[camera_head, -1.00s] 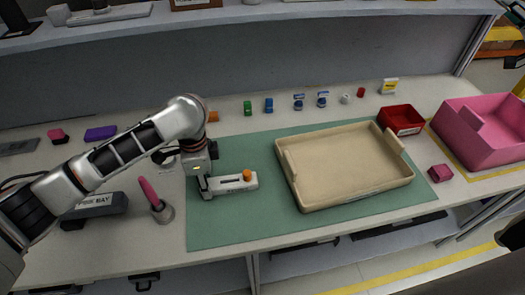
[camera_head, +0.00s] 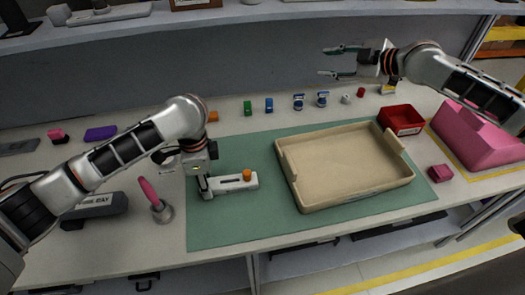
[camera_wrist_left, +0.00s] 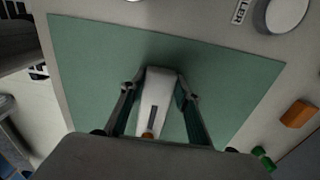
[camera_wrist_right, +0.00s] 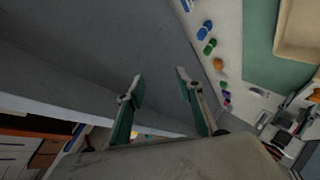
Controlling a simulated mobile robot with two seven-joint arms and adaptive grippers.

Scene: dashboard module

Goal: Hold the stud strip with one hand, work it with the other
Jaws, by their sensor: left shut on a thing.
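The stud strip (camera_head: 234,184) is a white bar with a dark slot and an orange knob (camera_head: 247,175) at its right end. It lies on the green mat (camera_head: 215,232) near the mat's left edge. My left gripper (camera_head: 205,190) is shut on the strip's left end; the left wrist view shows the strip (camera_wrist_left: 155,97) between its two fingers. My right gripper (camera_head: 343,61) is open and empty, raised in front of the grey back panel, well above and right of the strip. Its spread fingers (camera_wrist_right: 160,90) show in the right wrist view.
A beige tray (camera_head: 345,201) covers the mat's right part. A red bin (camera_head: 402,120) and a pink bin (camera_head: 478,145) stand at the right. Several small coloured parts line the back. A pink-handled tool (camera_head: 150,193) stands left of the mat. The mat around the strip's front is clear.

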